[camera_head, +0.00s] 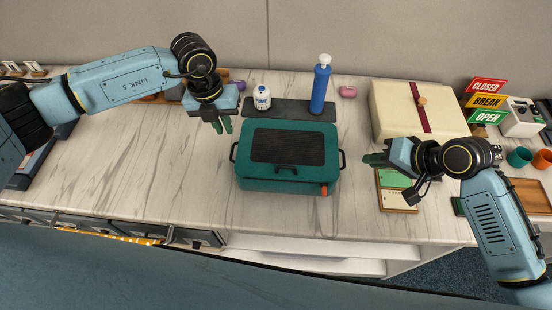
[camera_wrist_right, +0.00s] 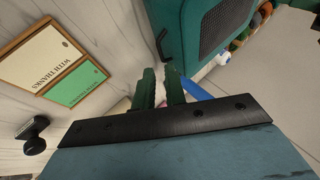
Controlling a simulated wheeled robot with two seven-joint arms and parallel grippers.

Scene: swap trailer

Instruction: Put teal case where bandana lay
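The teal case (camera_head: 255,184) stands on the marble-look counter, with a dark panel on its lid, a black handle at each side and an orange piece at its front right corner. It also shows in the right wrist view (camera_wrist_right: 196,25). My left gripper (camera_head: 222,126) is open and empty, above the counter near the case's back left corner. My right gripper (camera_head: 374,159) is just right of the case's right handle; the right wrist view (camera_wrist_right: 161,88) shows its fingers apart with nothing held. I cannot make out a bandana.
Behind the case, a dark mat (camera_head: 284,108) bears a blue bottle (camera_head: 320,88) and a white jar (camera_head: 262,97). A cream box (camera_head: 404,112) with a red strap and cards (camera_head: 395,190) are at the right. The counter left of the case is clear.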

